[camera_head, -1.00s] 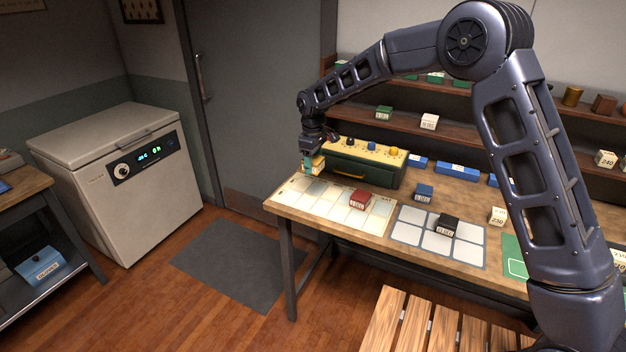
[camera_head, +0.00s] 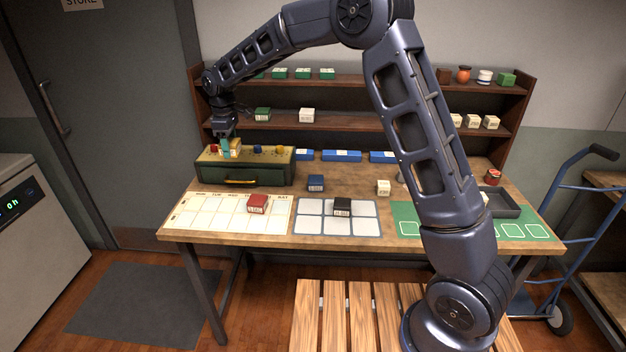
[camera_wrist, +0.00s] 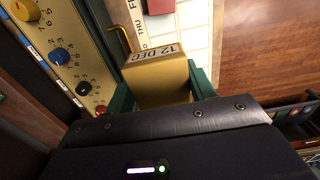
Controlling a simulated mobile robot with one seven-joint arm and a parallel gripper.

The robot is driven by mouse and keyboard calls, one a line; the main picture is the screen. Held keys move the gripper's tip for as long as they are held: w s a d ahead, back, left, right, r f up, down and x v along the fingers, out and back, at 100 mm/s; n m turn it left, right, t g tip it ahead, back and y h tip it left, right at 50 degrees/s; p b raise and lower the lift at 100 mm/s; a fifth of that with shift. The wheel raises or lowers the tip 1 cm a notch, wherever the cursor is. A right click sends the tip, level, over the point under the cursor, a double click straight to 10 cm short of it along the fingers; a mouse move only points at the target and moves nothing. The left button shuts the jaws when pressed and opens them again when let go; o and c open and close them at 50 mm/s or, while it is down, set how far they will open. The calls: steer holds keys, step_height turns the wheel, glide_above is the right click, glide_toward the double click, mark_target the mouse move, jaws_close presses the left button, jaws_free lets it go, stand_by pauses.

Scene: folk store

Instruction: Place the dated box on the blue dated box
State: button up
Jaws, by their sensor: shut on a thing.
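My gripper (camera_wrist: 162,88) is shut on a yellow dated box (camera_wrist: 160,84), with a teal finger on either side of it. Its label reads "12 DEC" in the wrist view. In the head view, my gripper (camera_head: 227,150) holds the yellow box (camera_head: 235,146) in front of the knobbed top of the green case, left of the blue box. The blue dated box (camera_head: 316,183) rests on the table behind the grey-bordered grid, apart from my gripper. Its date is too small to read.
The green case (camera_head: 250,174) with coloured knobs stands on the table (camera_head: 345,172). A red box (camera_head: 257,203) lies on the calendar sheet (camera_head: 212,210). A black box (camera_head: 342,206) sits on the grid, and a cream box (camera_head: 383,187) stands right of the blue one.

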steer(key=w+d+r, duration=0.2)
steer(key=w+d, duration=0.6)
steer(key=d, duration=0.6)
glide_above(316, 179)
step_height(316, 179, down, 19)
steer(key=shift+w+a+r, duration=0.1)
steer(key=o, duration=1)
steer(key=shift+f, duration=0.2)
